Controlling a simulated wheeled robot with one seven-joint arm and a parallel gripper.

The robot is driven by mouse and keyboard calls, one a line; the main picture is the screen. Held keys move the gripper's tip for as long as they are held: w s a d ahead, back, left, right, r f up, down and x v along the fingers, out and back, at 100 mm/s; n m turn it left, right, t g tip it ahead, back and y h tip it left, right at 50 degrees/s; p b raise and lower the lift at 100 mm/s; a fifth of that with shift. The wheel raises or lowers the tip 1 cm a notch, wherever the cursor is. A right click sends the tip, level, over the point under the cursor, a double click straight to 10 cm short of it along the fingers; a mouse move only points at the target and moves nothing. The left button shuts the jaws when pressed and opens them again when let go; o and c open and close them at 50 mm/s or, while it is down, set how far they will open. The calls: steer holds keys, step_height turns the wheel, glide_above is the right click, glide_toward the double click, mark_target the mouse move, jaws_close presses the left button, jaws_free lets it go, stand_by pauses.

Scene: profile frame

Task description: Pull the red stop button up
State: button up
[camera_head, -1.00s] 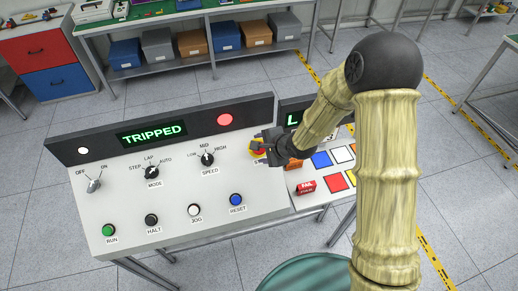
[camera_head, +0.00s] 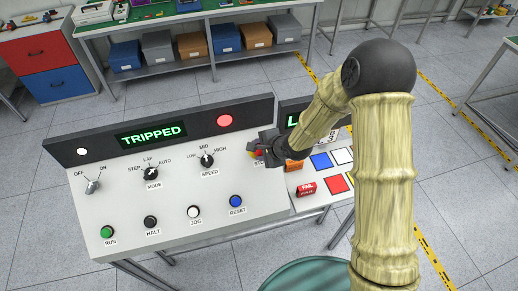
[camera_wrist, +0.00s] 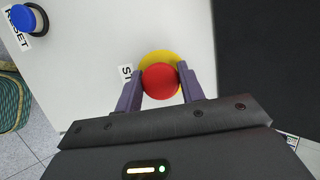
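The red stop button (camera_wrist: 161,80) sits on a yellow round base (camera_wrist: 159,57) on the sloped white panel. My gripper (camera_wrist: 160,72) is over it, with one finger on each side of the red cap. Both fingers appear to touch the cap's sides. In the head view, my gripper (camera_head: 262,148) covers most of the button, at the panel's right end. The STOP label (camera_wrist: 125,77) is partly hidden by a finger in the wrist view. The panel display (camera_head: 152,135) reads TRIPPED.
The blue RESET button (camera_head: 236,201) is left of and below my gripper. A red lamp (camera_head: 225,120) is lit on the dark upper strip. Speed knob (camera_head: 206,160) and mode knob (camera_head: 151,173) stand further left. A second panel with coloured tiles (camera_head: 321,160) adjoins on the right.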

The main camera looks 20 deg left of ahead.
steer(key=shift+s+d+r, duration=0.15)
steer(key=shift+s+r, duration=0.05)
steer(key=shift+r, duration=0.1)
stand_by(0.7)
steer(key=o, duration=1)
steer(key=shift+r, duration=0.1)
steer(key=p+v, duration=0.2)
steer(key=v, duration=1.5)
steer(key=shift+s+d+p, duration=0.1)
steer(key=shift+s+p, duration=0.05)
steer(key=shift+p, duration=0.15)
steer(key=shift+d, duration=0.1)
steer(key=shift+s+d+f+n+g+h+b, duration=0.35)
steer(key=shift+s+d+f+n+h+b, duration=0.9)
steer(key=shift+d, duration=2.05)
steer(key=shift+s+d+f+n+g+h+b, duration=0.45)
steer(key=shift+s+d+n+h+b, duration=0.85)
steer(key=shift+d+n, duration=1.5)
steer(key=shift+s+d+f+n+g+h+b, duration=0.2)
steer(key=shift+s+d+f+n+h+b, duration=1.05)
steer(key=shift+d, duration=2.6)
